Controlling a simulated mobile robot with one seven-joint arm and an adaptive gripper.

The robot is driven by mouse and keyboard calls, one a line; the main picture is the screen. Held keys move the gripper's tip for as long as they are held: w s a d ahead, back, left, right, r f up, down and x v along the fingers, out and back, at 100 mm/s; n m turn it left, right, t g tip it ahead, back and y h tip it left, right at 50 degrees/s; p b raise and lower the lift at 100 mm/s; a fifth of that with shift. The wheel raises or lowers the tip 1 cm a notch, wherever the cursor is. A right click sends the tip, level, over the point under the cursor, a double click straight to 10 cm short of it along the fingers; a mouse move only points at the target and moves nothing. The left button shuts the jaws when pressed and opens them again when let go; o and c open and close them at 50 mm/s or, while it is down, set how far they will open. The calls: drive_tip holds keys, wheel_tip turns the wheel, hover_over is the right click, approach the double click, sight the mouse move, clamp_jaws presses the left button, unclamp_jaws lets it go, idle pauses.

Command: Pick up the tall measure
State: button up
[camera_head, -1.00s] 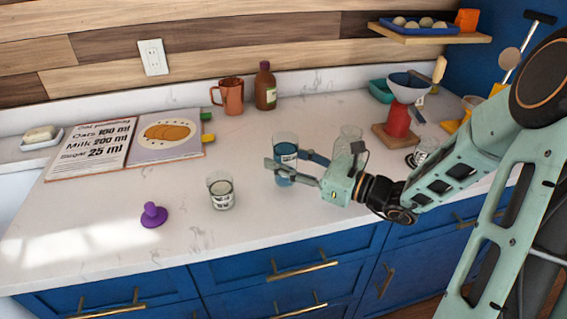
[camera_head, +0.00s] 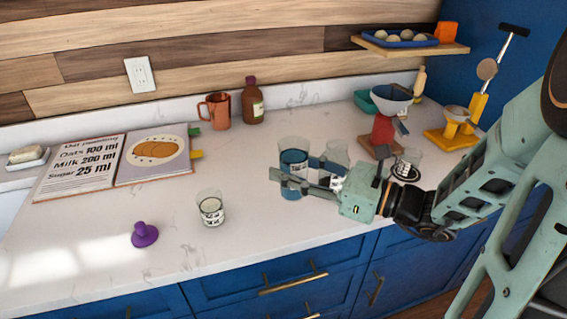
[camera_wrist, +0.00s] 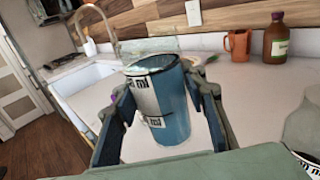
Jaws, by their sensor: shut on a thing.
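In the wrist view the tall measure (camera_wrist: 168,110) fills the middle, between the two fingers of my gripper (camera_wrist: 160,118). The gripper is shut on it from both sides. I cannot tell whether its base still touches the counter.
Other glass measures stand nearby: one (camera_head: 211,209) to the left, one (camera_head: 337,153) just behind the gripper, one (camera_head: 408,163) to the right.

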sight(291, 168)
drive_tip(key=shift+s+d+r+p, duration=0.15)
drive_tip(key=shift+s+d+r, duration=0.25)
drive_tip(key=shift+s, duration=0.35)
drive_tip(key=shift+s+d+r+p, duration=0.1)
drive_tip(key=shift+s+d+r, duration=0.35)
drive_tip(key=shift+s, duration=0.35)
drive_tip(key=shift+s+d+r+p, duration=0.15)
drive_tip(key=shift+s+d+r, duration=0.25)
drive_tip(key=shift+s, duration=0.35)
drive_tip(key=shift+s, duration=0.1)
drive_tip(key=shift+f, duration=0.1)
